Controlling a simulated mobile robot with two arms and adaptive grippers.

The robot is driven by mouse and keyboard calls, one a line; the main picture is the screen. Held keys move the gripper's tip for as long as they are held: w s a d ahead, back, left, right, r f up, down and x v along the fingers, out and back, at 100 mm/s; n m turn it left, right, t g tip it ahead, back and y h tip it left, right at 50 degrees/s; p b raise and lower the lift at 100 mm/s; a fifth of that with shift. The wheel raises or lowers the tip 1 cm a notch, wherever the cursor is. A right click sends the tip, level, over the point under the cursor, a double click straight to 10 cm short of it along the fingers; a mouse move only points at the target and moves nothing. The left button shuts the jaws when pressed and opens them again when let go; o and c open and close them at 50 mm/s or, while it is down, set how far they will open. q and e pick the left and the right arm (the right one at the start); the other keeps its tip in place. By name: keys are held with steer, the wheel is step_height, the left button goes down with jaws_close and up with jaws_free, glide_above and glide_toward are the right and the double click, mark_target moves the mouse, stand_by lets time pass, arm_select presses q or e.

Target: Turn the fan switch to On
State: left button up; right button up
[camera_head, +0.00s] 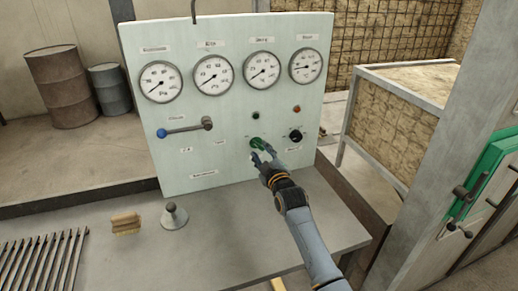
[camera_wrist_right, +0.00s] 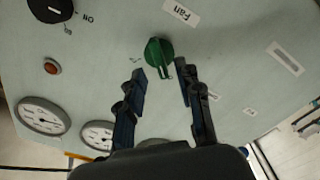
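The fan switch is a green rotary knob (camera_head: 257,142) on the lower middle of the pale control panel (camera_head: 225,165). In the right wrist view the green knob (camera_wrist_right: 158,52) shows near a "Fan" label (camera_wrist_right: 181,12), its ridge pointing roughly toward my gripper. My right gripper (camera_head: 264,155) is at the knob in the head view and partly covers it. In the wrist view the right gripper (camera_wrist_right: 161,84) has its fingers apart, with the knob just ahead of and between the tips. Contact cannot be told. My left gripper is not in view.
A black knob (camera_head: 295,135) sits right of the green one, below a red lamp (camera_head: 297,109). A blue-ended lever (camera_head: 185,129) is at the left, with several gauges above. A brush (camera_head: 126,223) and a grey knobbed object (camera_head: 174,215) stand on the table (camera_head: 230,240).

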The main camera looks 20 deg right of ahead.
mark_target(257, 145)
steer(key=shift+w+a, duration=0.1)
steer(key=shift+w, duration=1.25)
jaws_close()
